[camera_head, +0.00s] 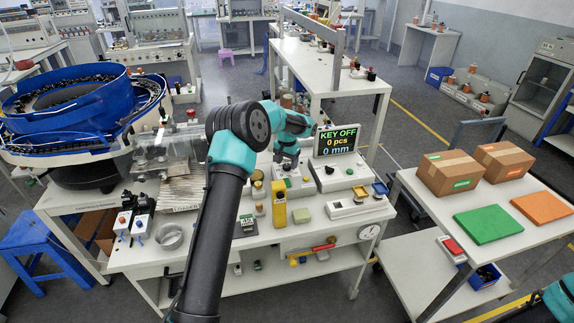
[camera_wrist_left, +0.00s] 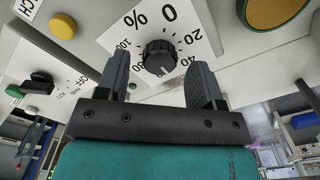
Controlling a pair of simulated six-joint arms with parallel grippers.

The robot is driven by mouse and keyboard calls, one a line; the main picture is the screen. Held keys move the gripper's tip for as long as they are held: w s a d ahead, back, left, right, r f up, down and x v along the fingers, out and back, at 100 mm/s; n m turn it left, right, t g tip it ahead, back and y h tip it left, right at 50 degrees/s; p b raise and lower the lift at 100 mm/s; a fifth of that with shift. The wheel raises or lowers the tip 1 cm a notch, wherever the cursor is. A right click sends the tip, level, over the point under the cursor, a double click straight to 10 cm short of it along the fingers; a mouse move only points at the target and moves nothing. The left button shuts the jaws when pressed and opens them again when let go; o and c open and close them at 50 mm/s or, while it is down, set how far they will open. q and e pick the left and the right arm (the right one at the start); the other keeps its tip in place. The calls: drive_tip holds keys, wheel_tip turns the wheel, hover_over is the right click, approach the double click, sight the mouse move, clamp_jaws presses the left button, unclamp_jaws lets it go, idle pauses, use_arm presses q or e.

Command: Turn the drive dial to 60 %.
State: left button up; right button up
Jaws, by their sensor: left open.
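The drive dial (camera_wrist_left: 160,57) is a black ribbed knob on a white percent scale plate in the left wrist view. Labels 0, 20, 40, 80 and 100 show around it; the 60 area is at the lower edge, near the gripper. A pale mark shows on the knob's lower part, but its exact reading is unclear. My left gripper (camera_wrist_left: 160,85) is open, with one finger on each side of the knob and gaps to it. In the head view my left gripper (camera_head: 286,160) is over the console and hides the dial. My right gripper is out of view.
A display (camera_head: 338,139) reads KEY OFF, 0 pcs, 0 mm. A blue bowl feeder (camera_head: 68,92) stands left. Boxes (camera_head: 450,172) occupy the right table.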

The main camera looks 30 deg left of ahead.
use_arm(q)
drive_tip(key=shift+f, duration=0.7)
drive_tip(key=shift+c, duration=0.4)
drive_tip(key=c, duration=0.8)
drive_tip(key=shift+m, duration=2.7)
drive_tip(key=shift+c, duration=0.2)
drive_tip(key=o, duration=0.9)
